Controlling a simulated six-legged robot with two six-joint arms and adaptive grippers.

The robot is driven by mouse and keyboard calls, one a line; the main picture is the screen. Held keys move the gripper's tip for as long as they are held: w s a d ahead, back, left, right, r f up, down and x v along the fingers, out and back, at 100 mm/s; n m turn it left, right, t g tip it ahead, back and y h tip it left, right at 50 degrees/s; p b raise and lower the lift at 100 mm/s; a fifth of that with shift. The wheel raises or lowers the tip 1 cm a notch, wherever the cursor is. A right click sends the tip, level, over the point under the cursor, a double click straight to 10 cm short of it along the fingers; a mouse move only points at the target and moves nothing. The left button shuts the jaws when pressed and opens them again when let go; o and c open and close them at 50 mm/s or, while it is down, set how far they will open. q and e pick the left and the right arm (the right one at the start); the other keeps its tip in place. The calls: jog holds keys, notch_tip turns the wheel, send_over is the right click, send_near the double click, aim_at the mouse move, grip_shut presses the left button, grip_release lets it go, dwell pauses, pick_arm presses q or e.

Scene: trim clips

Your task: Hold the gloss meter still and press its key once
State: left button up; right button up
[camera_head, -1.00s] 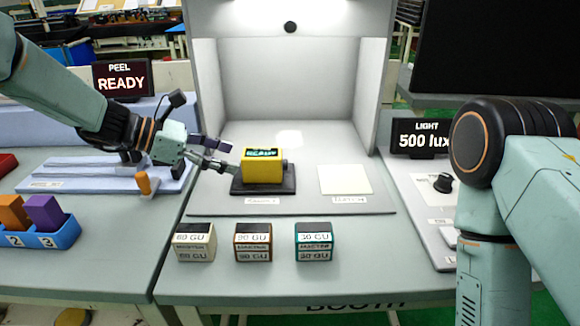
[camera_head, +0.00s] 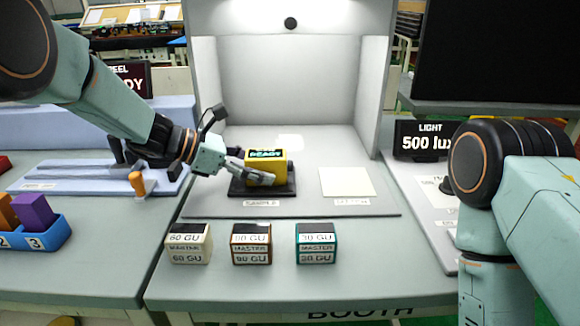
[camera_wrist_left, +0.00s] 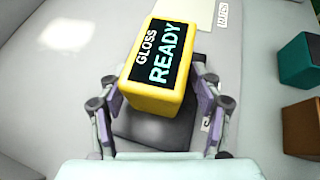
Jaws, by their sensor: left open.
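The yellow gloss meter (camera_head: 267,170) sits on a dark sample pad (camera_head: 240,190) on the booth floor. Its screen reads READY, and GLOSS READY in the left wrist view (camera_wrist_left: 160,58). My left gripper (camera_head: 254,166) reaches in from the left, with one finger along the near side of the meter and one along the far side. In the left wrist view the open fingers (camera_wrist_left: 158,98) stand on either side of the meter's near end, with small gaps visible. The meter's key cannot be made out. My right arm (camera_head: 500,190) shows at the right; its gripper is outside the view.
Three labelled gloss blocks stand in front: a cream one (camera_head: 188,244), a brown one (camera_head: 251,243) and a teal one (camera_head: 316,243). A pale card (camera_head: 346,182) lies right of the meter. Booth walls (camera_head: 288,85) close off the back and sides. A light panel (camera_head: 423,141) reads 500 lux.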

pick_arm(q)
jog(key=shift+w+a, duration=0.1)
jog(key=shift+w, duration=0.05)
jog(key=c, duration=0.7)
pick_arm(e)
jog(key=shift+w, duration=0.1)
grip_shut()
dwell(1.4)
